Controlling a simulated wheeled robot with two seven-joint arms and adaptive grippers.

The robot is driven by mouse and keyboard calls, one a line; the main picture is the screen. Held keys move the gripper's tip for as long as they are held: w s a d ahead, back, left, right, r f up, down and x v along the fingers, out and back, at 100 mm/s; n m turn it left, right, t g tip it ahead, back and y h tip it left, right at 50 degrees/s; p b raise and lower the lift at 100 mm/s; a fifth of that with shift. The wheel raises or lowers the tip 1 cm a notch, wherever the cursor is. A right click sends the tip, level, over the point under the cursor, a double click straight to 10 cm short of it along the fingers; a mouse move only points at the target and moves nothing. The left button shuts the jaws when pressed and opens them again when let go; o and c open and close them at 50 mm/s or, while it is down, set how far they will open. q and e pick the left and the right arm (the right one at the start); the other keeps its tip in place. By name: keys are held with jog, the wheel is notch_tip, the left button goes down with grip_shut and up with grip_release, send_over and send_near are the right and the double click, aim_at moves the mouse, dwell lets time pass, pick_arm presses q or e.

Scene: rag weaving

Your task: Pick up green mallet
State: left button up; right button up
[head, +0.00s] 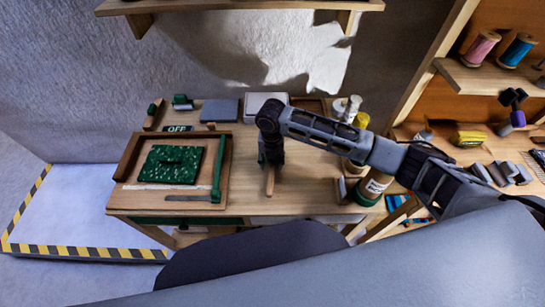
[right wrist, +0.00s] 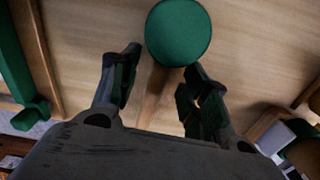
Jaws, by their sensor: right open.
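The green mallet lies on the wooden workbench (head: 300,203). In the right wrist view its round green head (right wrist: 178,32) is just beyond my fingertips, and its wooden handle (right wrist: 152,95) runs back between the fingers. In the head view only part of the wooden handle (head: 270,181) shows below my gripper; the arm and gripper hide the rest. My right gripper (head: 271,158) points down over the mallet. It also shows in the right wrist view (right wrist: 162,72), open, with its fingers on either side of the handle. I cannot tell whether they touch it. My left gripper is not in view.
A wooden tray (head: 123,198) with a green speckled cloth (head: 172,164) and a green-handled tool (head: 217,172) is left of the gripper. Jars (head: 375,185) stand close on the right. A grey block (head: 219,110) lies behind. A wooden shelf (head: 240,6) hangs above.

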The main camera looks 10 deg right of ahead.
jog(key=shift+f, duration=1.45)
grip_shut()
